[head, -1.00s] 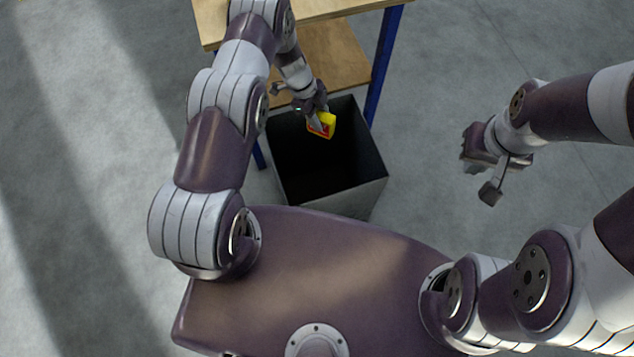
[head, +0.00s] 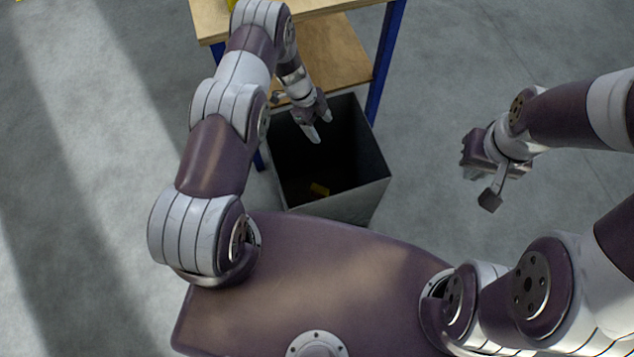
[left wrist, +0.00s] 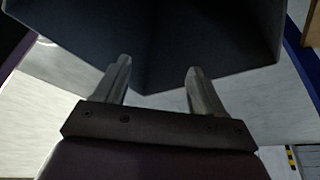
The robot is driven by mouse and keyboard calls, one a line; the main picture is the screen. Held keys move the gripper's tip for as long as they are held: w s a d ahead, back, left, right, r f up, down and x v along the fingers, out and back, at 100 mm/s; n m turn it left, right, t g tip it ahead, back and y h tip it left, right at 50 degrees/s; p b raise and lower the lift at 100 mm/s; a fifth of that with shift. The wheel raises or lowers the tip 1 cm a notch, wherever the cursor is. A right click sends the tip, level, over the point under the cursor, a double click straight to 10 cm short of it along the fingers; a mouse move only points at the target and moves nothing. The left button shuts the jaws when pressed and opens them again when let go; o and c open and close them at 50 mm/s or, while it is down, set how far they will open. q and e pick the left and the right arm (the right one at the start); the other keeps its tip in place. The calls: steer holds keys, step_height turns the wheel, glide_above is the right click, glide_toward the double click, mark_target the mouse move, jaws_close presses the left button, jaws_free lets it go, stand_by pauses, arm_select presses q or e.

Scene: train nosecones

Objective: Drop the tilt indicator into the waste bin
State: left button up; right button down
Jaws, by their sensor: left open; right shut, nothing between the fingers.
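The tilt indicator (head: 319,189) is a small yellow piece lying low inside the dark waste bin (head: 366,195), dim in the shadow. The bin stands on the floor in front of the wooden workbench. My left gripper (head: 320,132) is open and empty over the far part of the bin's opening, above the tilt indicator and apart from it. In the left wrist view its two fingers (left wrist: 157,88) are spread with nothing between them, and the bin's dark wall (left wrist: 190,35) shows beyond. My right gripper (head: 475,170) is shut and empty, off to the right of the bin.
A wooden bench with a lower shelf (head: 330,52) and blue legs (head: 387,62) stands behind the bin. The grey floor (head: 440,60) is clear to the right of the bench and at the left.

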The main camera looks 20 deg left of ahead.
arm_select(q)
steer(key=s+v, duration=0.1)
steer(key=v, duration=1.1)
steer(key=shift+w+a+r, duration=0.15)
steer(key=shift+w+r, duration=0.15)
steer(key=shift+w, duration=0.25)
